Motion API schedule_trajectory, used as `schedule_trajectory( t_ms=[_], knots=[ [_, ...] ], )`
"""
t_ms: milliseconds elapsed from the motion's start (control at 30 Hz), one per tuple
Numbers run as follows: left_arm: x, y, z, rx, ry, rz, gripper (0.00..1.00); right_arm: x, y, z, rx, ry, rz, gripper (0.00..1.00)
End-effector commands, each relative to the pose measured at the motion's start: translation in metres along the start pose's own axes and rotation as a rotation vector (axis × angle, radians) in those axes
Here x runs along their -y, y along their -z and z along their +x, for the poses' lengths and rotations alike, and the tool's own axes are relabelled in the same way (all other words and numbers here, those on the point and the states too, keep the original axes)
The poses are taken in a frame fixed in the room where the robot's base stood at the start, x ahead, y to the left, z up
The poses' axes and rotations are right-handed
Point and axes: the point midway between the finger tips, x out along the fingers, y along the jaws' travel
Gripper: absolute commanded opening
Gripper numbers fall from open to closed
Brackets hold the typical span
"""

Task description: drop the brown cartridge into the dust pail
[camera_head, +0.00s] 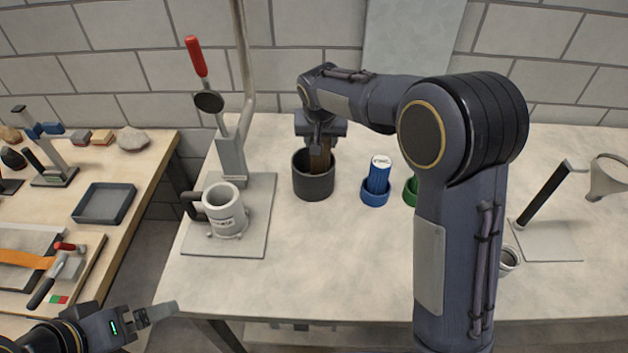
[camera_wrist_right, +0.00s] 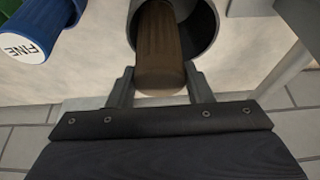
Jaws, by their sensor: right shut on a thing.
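The brown cartridge (camera_head: 319,160) is held by my right gripper (camera_head: 321,146) over the dark grey dust pail (camera_head: 314,186). Its lower end is within the pail's mouth in the head view. In the right wrist view the ribbed brown cartridge (camera_wrist_right: 160,50) sits between the two fingers of my right gripper (camera_wrist_right: 160,88), with the pail's rim (camera_wrist_right: 212,30) around its far end. Whether it touches the pail's inside is hidden. My left gripper (camera_head: 160,313) is at the lower left, away from the pail; its finger gap is not clear.
A blue cartridge (camera_head: 379,174) stands in a blue holder (camera_head: 375,193), right of the pail. A green holder (camera_head: 410,190) is partly hidden by my right arm. Left of the pail is a lever press with a grey cup (camera_head: 224,208). The table front centre is clear.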

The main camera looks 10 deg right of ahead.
Motion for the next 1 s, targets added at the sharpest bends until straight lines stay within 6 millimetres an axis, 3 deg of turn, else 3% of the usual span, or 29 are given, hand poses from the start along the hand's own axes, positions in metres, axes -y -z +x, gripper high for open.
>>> schedule_trajectory(
  t_ms=[133,167,333,667,1000],
  knots=[
    [0.000,0.000,-0.001,0.000,0.000,0.000,0.96,0.000,0.001,-0.001,-0.001,0.001,0.000,0.04],
    [0.000,0.000,-0.001,0.000,0.000,0.000,0.96,0.000,0.001,-0.001,-0.001,0.001,0.000,0.47],
    [0.000,0.000,-0.001,0.000,0.000,0.000,0.96,0.000,0.001,-0.001,-0.001,0.001,0.000,0.70],
    [0.000,0.000,0.000,0.000,0.000,0.000,0.96,0.000,0.000,-0.004,0.000,0.001,0.000,0.71],
    [0.002,-0.003,0.005,0.000,0.000,0.000,0.96,0.001,0.001,-0.056,-0.003,0.003,0.000,0.71]
  ],
)
